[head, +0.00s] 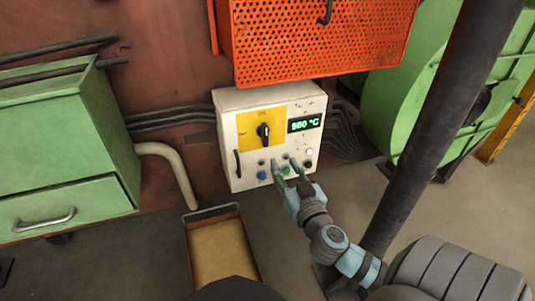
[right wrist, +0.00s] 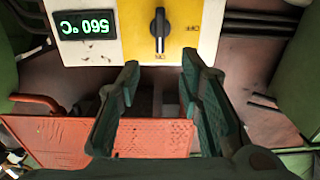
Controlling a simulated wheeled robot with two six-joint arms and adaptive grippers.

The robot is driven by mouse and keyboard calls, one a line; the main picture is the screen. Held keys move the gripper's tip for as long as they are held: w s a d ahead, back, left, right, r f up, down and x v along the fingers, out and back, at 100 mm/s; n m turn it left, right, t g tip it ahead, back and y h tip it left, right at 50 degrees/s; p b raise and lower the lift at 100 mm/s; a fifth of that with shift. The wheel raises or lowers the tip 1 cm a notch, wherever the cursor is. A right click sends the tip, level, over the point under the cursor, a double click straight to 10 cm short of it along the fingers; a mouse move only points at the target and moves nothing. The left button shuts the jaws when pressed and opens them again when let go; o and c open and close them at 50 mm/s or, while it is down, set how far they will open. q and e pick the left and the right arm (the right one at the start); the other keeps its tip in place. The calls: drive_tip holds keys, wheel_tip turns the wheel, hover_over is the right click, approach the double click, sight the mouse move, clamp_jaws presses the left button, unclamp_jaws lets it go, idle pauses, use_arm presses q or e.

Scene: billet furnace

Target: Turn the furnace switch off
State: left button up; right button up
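The furnace switch is a black rotary knob (head: 263,131) on a yellow plate (head: 245,138) of a white control box (head: 228,172). In the right wrist view, which is upside down, the knob (right wrist: 159,30) is in line with the ON mark (right wrist: 160,57); the OFF mark (right wrist: 193,28) is to its side. My right gripper (head: 284,163) is open and empty in front of the box, lower than the knob in the head view. In the right wrist view its fingers (right wrist: 160,60) are spread, with the knob beyond the gap between them. My left gripper is not in view.
A green display (head: 304,123) reads about 560 °C. Several buttons, including a blue one (head: 262,175), line the box's lower part. An orange perforated guard (head: 318,40) hangs above. A green cabinet (head: 65,155) stands left, a tray (head: 187,240) below, and a dark post (head: 430,130) right.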

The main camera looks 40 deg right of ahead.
sight(267, 135)
drive_tip(key=b+x, duration=0.1)
drive_tip(key=x, duration=1.1)
drive_tip(key=shift+w+d, duration=0.15)
drive_tip(key=shift+w, duration=0.1)
drive_tip(key=shift+w+d+r, duration=0.1)
drive_tip(key=shift+w+d, duration=0.1)
drive_tip(key=shift+w, duration=0.4)
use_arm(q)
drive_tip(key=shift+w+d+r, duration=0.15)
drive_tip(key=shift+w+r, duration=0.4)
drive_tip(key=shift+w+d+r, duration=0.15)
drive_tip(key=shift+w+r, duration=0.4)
use_arm(e)
drive_tip(key=shift+c, duration=0.4)
clamp_jaws()
